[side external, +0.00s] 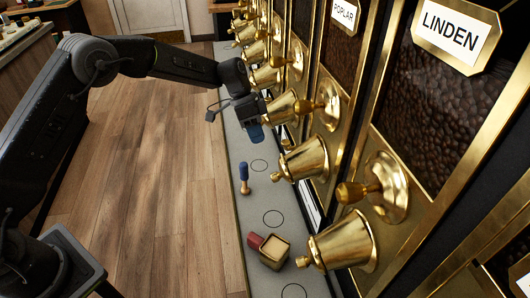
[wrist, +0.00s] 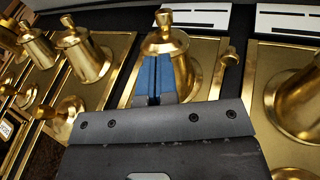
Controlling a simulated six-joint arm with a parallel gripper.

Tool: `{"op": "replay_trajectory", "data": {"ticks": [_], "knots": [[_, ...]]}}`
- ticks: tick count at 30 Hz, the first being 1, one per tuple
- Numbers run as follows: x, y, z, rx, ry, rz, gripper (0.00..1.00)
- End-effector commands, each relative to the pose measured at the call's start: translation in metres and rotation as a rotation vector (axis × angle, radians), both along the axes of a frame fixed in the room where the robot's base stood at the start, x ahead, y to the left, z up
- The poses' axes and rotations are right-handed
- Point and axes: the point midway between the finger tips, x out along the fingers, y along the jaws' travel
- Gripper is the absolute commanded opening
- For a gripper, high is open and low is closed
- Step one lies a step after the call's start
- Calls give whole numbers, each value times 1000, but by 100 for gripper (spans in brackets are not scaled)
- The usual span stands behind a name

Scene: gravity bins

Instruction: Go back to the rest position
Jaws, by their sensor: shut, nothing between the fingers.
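My gripper (side external: 256,132) is shut and empty, with its blue fingertips close together. In the side external view it hangs over the grey counter strip, left of the brass spouts. In the wrist view my gripper (wrist: 154,78) points at a brass spout (wrist: 165,42), whose body shows behind and beside the blue fingers. I cannot tell whether the fingers touch it.
Brass spouts (side external: 303,158) and knobs line the bins at the right, with labels such as LINDEN (side external: 450,37). A small box with a red part (side external: 270,250) lies nearer. Wooden floor (side external: 160,170) is clear at the left.

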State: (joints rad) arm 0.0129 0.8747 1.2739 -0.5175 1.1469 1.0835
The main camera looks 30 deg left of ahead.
Motion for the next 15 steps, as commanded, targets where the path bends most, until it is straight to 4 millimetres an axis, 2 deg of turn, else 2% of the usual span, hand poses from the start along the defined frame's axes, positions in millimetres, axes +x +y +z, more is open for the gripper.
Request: {"op": "replay_trajectory", "data": {"ticks": [3,11,15], "knots": [[2,11,20,0,-4,1,0],[1,23,43,3,-3,4,0],[-12,26,70,35,-15,49,0]]}}
